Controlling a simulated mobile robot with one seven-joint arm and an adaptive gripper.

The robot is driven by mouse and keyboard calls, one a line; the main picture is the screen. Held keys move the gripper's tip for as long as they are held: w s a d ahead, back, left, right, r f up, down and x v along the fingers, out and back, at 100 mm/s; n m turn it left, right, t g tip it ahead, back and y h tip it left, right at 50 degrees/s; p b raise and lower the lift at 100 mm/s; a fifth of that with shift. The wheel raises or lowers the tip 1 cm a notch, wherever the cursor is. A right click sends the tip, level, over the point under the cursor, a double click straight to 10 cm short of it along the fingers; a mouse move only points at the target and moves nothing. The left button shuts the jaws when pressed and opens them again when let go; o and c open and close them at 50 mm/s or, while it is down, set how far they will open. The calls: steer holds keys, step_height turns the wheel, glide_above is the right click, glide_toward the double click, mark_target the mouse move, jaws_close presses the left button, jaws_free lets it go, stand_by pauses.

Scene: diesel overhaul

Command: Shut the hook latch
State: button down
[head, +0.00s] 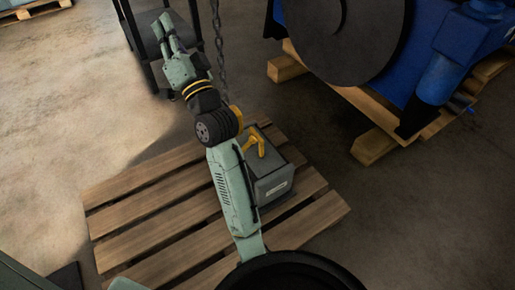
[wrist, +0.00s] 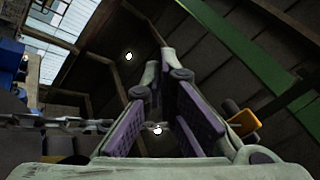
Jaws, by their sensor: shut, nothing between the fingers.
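In the head view a yellow hook-like piece (head: 256,141) shows at the top of a grey box with a pale label (head: 270,172). A dark chain (head: 219,45) hangs down towards it and passes behind my arm. The latch itself cannot be made out; my arm hides part of that area. My gripper (head: 166,24) is raised beyond the box, up and left of the hook in the picture, apart from it. In the wrist view my gripper (wrist: 160,75) is shut and empty, pointing up at the roof. The chain (wrist: 55,125) crosses the left side there.
The box stands on a wooden pallet (head: 150,190). A blue engine with a dark wheel (head: 340,35) stands on timber at the upper right. A dark metal stand (head: 137,42) is near my gripper. Open floor (head: 70,100) lies left. A yellow-and-dark part (wrist: 240,115) shows in the wrist view.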

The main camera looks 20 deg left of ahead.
steer(key=w+d+f+m+h, duration=0.3)
steer(key=w+d+f+m, duration=0.1)
steer(key=f, duration=0.6)
steer(key=w+d+f+m+h, duration=0.2)
steer(key=w+d+f+m, duration=0.2)
steer(key=f, duration=0.6)
steer(key=w+d+f+m+h, duration=0.3)
steer(key=w+f+m, duration=0.1)
steer(key=f, duration=0.5)
steer(key=s+d+f+m+g, duration=0.1)
steer(key=d+f+m, duration=0.2)
steer(key=f, duration=0.4)
steer(key=s+d+f+m+g+h, duration=0.1)
steer(key=s+d+f+m, duration=0.1)
steer(key=d+f, duration=0.3)
steer(key=s+d+f+m+g+h+p, duration=0.1)
steer(key=d+f+m, duration=0.3)
steer(key=f, duration=0.5)
steer(key=shift+s+d+f+m, duration=0.35)
steer(key=shift+s+m, duration=0.05)
steer(key=shift+m, duration=0.1)
